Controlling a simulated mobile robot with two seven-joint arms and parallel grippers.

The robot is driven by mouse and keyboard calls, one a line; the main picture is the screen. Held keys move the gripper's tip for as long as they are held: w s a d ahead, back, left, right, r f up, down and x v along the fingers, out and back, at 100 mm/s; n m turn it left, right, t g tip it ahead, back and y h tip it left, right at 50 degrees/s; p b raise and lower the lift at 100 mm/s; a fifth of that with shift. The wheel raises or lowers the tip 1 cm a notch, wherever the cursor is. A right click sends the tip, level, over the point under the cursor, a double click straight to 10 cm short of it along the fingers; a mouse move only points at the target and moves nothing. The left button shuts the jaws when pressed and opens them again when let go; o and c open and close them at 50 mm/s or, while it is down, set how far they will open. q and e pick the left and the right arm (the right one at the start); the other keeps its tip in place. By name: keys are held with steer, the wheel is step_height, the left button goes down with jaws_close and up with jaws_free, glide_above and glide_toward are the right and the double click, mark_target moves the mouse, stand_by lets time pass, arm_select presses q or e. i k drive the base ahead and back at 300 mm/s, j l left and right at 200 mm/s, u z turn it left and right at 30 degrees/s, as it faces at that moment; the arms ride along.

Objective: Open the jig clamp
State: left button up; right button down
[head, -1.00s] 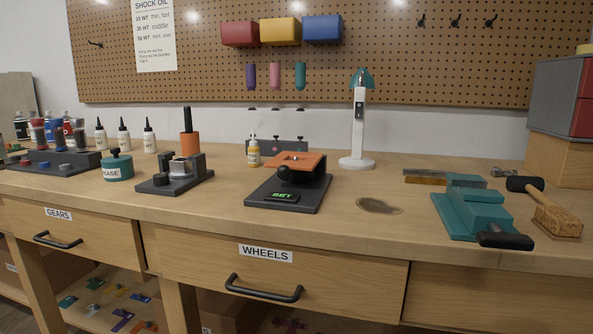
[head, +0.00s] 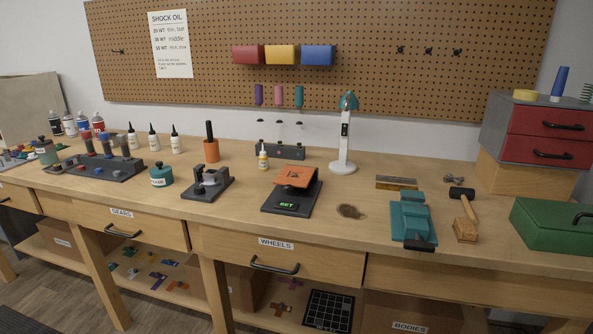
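No part is labelled as the jig clamp. A dark jig-like stand (head: 274,207) in the middle of the bench has a tilted orange plate (head: 297,177) on top and a green "SET" display (head: 288,204) at its front. To its left, a dark fixture (head: 198,193) has upright blocks and a light metal part between them. A teal vise-like tool (head: 408,222) with a black handle (head: 418,245) lies farther right. I cannot tell for sure which of these carries the clamp, or how its latch stands. Neither of my grippers is in view.
A teal grease pot (head: 161,176), a small yellow bottle (head: 263,161) and a white lamp (head: 343,160) stand around the fixtures. A mallet (head: 465,217), a green box (head: 553,226) and a grey-red drawer unit (head: 545,130) are at right. The bench front between the fixtures and the vise is mostly clear.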

mark_target(283, 179)
steer(key=j+z, duration=0.15)
steer(key=z, duration=0.2)
steer(key=j+z, duration=0.15)
steer(key=z, duration=0.25)
steer(key=j+z, duration=0.45)
steer(key=j, duration=0.35)
steer(key=k+j+z, duration=0.1)
steer(key=j, duration=0.35)
steer(key=k+j+z, duration=0.15)
steer(key=j, duration=0.25)
steer(key=k+j, duration=0.1)
steer(key=j, duration=0.35)
steer(key=k+j, duration=0.1)
steer(key=j, duration=0.3)
steer(key=k+j, duration=0.1)
steer(key=j, duration=0.35)
steer(key=k+j, duration=0.1)
steer(key=j, duration=0.3)
